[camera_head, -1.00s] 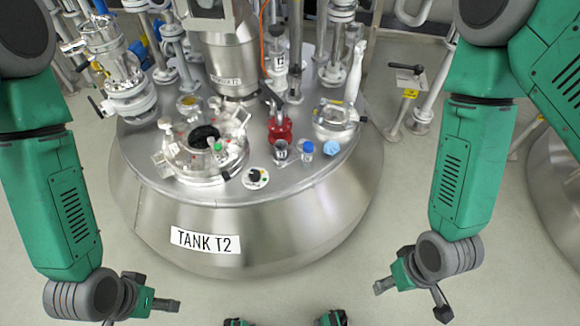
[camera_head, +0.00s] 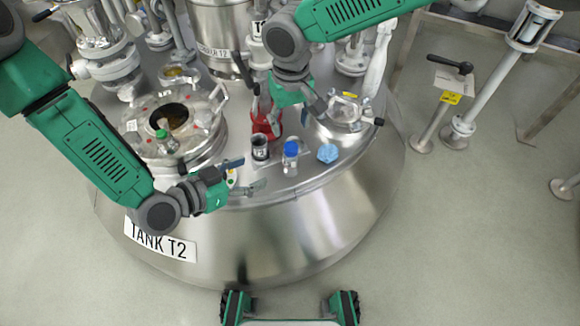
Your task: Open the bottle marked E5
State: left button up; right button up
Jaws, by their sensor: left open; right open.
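A small clear bottle with a blue cap (camera_head: 291,157) stands upright on the steel tank top. A bottle with a green cap (camera_head: 166,142) is by the round open hatch at the left. No E5 marking can be read on either bottle. My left gripper (camera_head: 246,176) is open and empty over the front edge of the tank, left of and nearer than the blue-capped bottle. My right gripper (camera_head: 291,108) is open above the tank top, behind the blue-capped bottle, and partly covers the red flask.
A dark-filled glass beaker (camera_head: 260,149) stands just left of the blue-capped bottle. A light blue crumpled item (camera_head: 327,153) lies to its right. A red flask (camera_head: 266,122) stands behind. A hatch (camera_head: 205,148), a capped port (camera_head: 346,112) and pipes surround the area.

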aim_at(285, 159)
pick_arm(q)
jog(key=x, duration=1.3)
jog(key=shift+w+d+f, duration=0.15)
jog(key=shift+d+f, duration=0.1)
jog(key=shift+d, duration=0.1)
jog(key=shift+a, duration=0.15)
jog(key=shift+c, duration=0.4)
grip_shut()
